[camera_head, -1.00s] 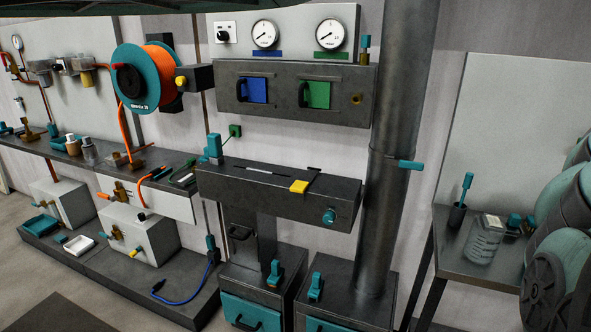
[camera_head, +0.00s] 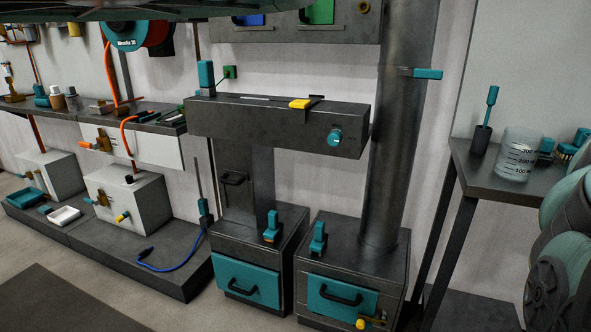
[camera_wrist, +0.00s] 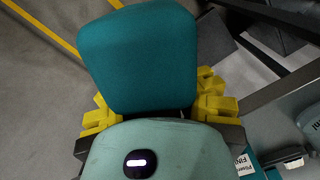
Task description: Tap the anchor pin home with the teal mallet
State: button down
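In the wrist view a large teal block (camera_wrist: 138,58) with rounded corners, which looks like the head of the teal mallet, fills the middle, close to the camera. My gripper (camera_wrist: 158,108) has its yellow fingers on both sides of the block's lower end and appears shut on the mallet. The handle and the finger contact are hidden behind the block. My gripper does not show in the head view. I cannot single out the anchor pin; a dark bench beam (camera_head: 277,128) in the head view carries a yellow piece (camera_head: 300,104) on its top.
Two dark pedestals with teal drawers (camera_head: 247,281) stand below the beam, beside a thick vertical pipe (camera_head: 388,150). A side table on the right holds a clear beaker (camera_head: 519,157) and a dark cup (camera_head: 481,138) with a teal-handled tool. Open floor (camera_head: 150,308) lies in front.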

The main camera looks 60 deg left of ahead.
jog(key=a+f+n+b, duration=0.2)
jog(key=f+b, duration=0.3)
jog(key=f, duration=0.6)
jog(key=w+a+f+n+b, duration=0.1)
jog(key=f+n+b, duration=0.3)
jog(key=f, duration=0.7)
jog(key=a+f+n+b, duration=0.3)
jog(key=f+b, duration=0.5)
jog(key=f, duration=0.3)
jog(key=shift+w+a+f+h, duration=0.15)
jog(key=shift+w+a+h, duration=0.05)
jog(key=shift+a+h, duration=0.1)
jog(key=shift+a+f, duration=0.1)
jog(key=shift+f, duration=0.05)
jog(key=shift+f, duration=0.1)
